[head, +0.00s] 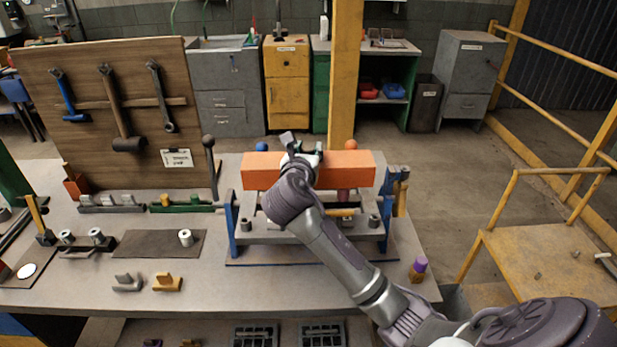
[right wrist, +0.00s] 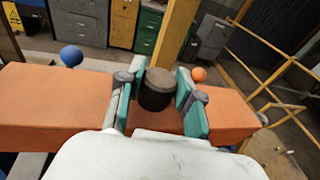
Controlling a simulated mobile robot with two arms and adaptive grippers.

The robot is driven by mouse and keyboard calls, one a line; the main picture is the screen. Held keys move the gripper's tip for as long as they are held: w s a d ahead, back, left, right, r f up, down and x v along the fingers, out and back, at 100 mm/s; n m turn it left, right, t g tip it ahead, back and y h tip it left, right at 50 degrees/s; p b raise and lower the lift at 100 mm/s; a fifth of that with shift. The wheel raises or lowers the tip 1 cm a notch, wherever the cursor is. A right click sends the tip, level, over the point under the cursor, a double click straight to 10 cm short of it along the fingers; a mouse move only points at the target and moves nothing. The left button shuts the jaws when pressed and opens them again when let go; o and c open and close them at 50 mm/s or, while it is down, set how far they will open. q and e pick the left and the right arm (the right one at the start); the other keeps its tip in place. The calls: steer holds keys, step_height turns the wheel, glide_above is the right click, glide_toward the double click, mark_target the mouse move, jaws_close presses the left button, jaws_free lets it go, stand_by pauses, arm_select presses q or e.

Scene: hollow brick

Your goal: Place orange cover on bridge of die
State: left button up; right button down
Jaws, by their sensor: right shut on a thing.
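The orange cover (head: 262,171) is a long bar-shaped block lying crosswise over the die (head: 262,236), a grey assembly with blue corner posts. My right gripper (head: 300,160) reaches it from above. In the right wrist view the teal-padded fingers (right wrist: 157,100) stand either side of the cover's dark round knob (right wrist: 157,88), and the gripper is shut on the cover by it. The cover (right wrist: 55,103) extends out both sides of the fingers. My arm hides part of the die and bridge, so I cannot tell whether the cover rests on it. My left gripper is not in view.
A tool board (head: 110,100) stands at the left of the table. Small parts and a dark mat (head: 145,243) lie left of the die. A purple-topped peg (head: 418,270) stands near the table's right edge. A yellow post (head: 345,75) rises behind.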

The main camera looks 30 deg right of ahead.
step_height(320, 180, down, 2)
steer(key=shift+d+f, duration=0.1)
steer(key=shift+f, duration=0.05)
steer(key=shift+w+f, duration=0.1)
steer(key=shift+f, duration=1.85)
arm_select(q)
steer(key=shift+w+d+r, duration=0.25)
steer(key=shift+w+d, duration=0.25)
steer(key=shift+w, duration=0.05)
arm_select(e)
steer(key=shift+d, duration=0.1)
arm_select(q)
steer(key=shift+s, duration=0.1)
arm_select(e)
steer(key=shift+f, duration=0.15)
steer(key=c, duration=0.8)
jaws_free()
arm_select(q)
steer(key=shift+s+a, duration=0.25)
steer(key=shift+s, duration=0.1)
arm_select(e)
steer(key=shift+o, duration=0.2)
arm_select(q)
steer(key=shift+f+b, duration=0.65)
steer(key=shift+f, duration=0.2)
arm_select(e)
steer(key=v, duration=1.2)
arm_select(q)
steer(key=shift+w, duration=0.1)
